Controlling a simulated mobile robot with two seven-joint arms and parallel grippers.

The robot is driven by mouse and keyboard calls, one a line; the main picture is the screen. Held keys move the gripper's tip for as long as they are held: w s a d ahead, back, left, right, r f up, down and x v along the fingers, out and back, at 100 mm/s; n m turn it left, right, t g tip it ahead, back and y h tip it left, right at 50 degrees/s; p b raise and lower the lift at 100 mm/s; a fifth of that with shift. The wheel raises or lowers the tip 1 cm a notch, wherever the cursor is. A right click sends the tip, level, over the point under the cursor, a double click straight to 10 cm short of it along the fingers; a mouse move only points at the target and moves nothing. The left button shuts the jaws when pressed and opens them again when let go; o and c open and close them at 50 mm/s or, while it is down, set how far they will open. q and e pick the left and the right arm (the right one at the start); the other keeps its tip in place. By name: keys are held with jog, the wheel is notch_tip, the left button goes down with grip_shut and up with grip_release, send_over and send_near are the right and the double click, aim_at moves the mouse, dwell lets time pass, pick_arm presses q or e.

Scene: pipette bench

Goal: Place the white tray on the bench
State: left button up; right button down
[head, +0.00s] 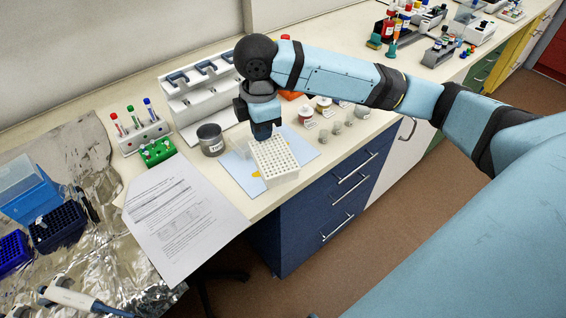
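The white tray (276,164), a box with a grid of holes in its top, is near the front edge of the bench (238,188), over a light blue mat (302,151). My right gripper (263,134) points down at the tray's back edge and covers part of it. Its fingertips are hidden, so I cannot tell whether they are closed on the tray. I also cannot tell whether the tray rests on the mat or is slightly above it. My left gripper is not in view.
A grey cup (211,141), a green rack (157,152) and a tube rack (142,136) stand left of the tray. Small jars (306,117) stand to its right, and a pipette stand (185,105) behind. A paper sheet (180,220) lies at the front left.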

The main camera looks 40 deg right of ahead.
notch_tip(320, 180, up, 7)
jog(key=d+n+b, duration=0.1)
jog(key=n+b, duration=0.1)
jog(key=n, duration=1.9)
notch_tip(320, 180, down, 20)
jog(key=shift+d+r+b, duration=0.15)
jog(key=shift+b, duration=0.45)
jog(key=c, duration=1.3)
grip_release()
jog(key=shift+c, duration=0.2)
